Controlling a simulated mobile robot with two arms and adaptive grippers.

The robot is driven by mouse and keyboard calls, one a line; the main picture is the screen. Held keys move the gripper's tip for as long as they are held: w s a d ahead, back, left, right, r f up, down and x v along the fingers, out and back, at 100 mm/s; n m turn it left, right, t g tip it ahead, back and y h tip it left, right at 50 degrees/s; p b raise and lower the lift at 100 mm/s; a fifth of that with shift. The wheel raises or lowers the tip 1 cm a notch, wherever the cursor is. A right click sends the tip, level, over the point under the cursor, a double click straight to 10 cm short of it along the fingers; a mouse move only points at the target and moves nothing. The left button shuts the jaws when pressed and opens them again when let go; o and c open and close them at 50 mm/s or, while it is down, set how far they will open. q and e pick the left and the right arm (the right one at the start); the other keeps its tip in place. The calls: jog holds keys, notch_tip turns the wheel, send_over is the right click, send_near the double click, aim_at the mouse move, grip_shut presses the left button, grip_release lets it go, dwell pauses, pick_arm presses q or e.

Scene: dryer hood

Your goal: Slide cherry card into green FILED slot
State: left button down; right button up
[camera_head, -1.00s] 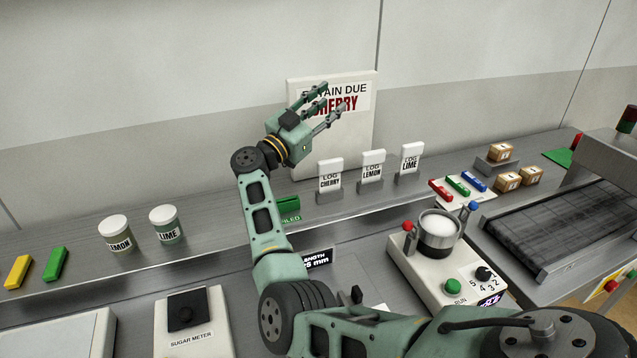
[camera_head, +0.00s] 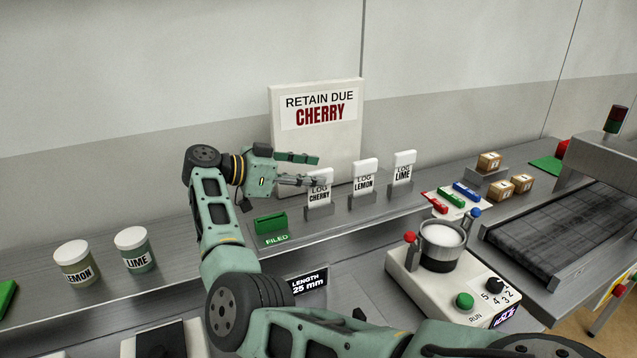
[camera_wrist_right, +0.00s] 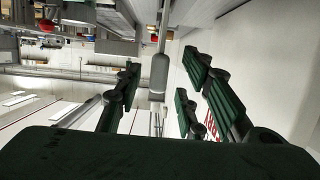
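The cherry card (camera_head: 319,196) is white, reads "LOG CHERRY" and stands upright in a grey holder (camera_head: 319,212) on the back shelf. My right gripper (camera_head: 319,171) is level in front of the wall sign, with its fingers pointing right at the card's upper part. Its fingers are spread apart in the right wrist view (camera_wrist_right: 160,98), with a pale narrow upright shape between them. Contact with the card cannot be told. The green FILED slot (camera_head: 271,222) is on the shelf left of the card, below the gripper, and looks empty. My left gripper is out of view.
The lemon card (camera_head: 363,180) and lime card (camera_head: 402,170) stand in holders to the right. A "RETAIN DUE CHERRY" board (camera_head: 318,112) is behind. Lemon (camera_head: 76,263) and lime (camera_head: 135,250) jars stand left. A mixer machine (camera_head: 440,270) and conveyor (camera_head: 565,225) are right.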

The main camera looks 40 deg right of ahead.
jog(key=shift+x, duration=1.2)
jog(key=shift+s+d, duration=0.15)
jog(key=shift+c, duration=0.5)
grip_shut()
